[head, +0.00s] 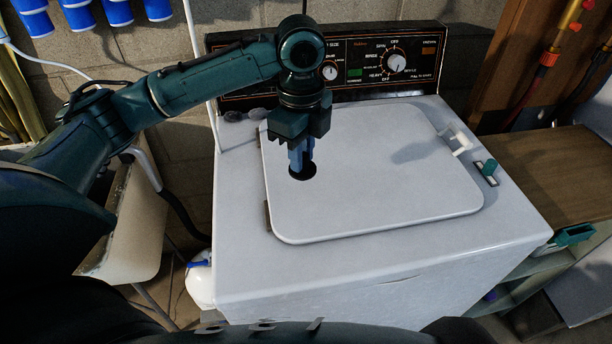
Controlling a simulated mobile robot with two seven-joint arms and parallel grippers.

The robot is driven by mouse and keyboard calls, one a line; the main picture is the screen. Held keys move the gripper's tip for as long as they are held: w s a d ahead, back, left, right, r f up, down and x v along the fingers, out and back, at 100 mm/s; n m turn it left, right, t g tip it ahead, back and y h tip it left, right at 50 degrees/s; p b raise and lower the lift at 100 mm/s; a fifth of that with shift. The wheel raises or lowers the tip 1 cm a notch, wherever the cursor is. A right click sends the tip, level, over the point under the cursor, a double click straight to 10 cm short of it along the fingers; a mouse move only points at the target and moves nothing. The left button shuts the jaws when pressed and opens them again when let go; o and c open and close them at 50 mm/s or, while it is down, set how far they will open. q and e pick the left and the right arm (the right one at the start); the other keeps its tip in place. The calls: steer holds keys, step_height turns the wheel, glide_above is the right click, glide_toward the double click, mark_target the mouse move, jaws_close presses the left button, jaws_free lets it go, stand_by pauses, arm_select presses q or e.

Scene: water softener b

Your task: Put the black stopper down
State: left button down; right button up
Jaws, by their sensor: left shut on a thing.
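The black stopper (302,174) is a small dark round piece at the left part of the white washing machine lid (375,200). My left gripper (301,160) points straight down over it, with its blue fingers shut on the stopper. The stopper is at or just above the lid; I cannot tell whether it touches. The fingers hide part of its top. My right gripper does not show.
A white piece (459,140) and a small green-and-white item (487,172) are at the machine's right side. Dark stones (245,115) lie at its back left. The control panel (390,65) stands behind. The middle of the lid is clear.

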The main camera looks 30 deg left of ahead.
mark_target(302, 175)
arm_select(q)
step_height(302, 175, down, 3)
steer(key=shift+r, duration=0.1)
step_height(302, 175, down, 4)
steer(key=shift+r, duration=0.25)
steer(key=c, duration=1.3)
jaws_free()
steer(key=shift+f, duration=0.1)
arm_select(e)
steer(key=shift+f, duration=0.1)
arm_select(q)
steer(key=shift+r, duration=0.4)
step_height(302, 175, up, 12)
steer(key=shift+f, duration=0.25)
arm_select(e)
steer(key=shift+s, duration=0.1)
